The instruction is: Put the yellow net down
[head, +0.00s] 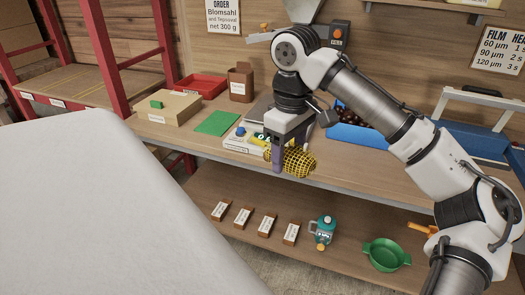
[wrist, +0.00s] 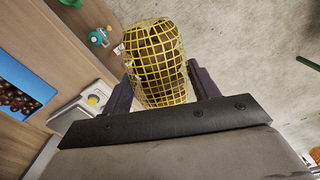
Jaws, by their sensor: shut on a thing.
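The yellow net (head: 297,163) is a filled mesh bag with brown contents, held off the worktop near its front edge. My gripper (head: 289,153) points down and is shut on the net, a finger on each side. In the wrist view the net (wrist: 156,62) sits between the two dark fingers of my gripper (wrist: 164,88), with pale floor behind much of it. The net's far side is hidden.
The worktop (head: 360,185) carries a white scale (head: 235,143), a green sheet (head: 217,123), a cardboard box (head: 175,108), a red tray (head: 203,86) and a blue tray of chestnuts (head: 350,133). A teal dispenser (head: 322,232) and a green bowl (head: 384,256) stand on the lower shelf.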

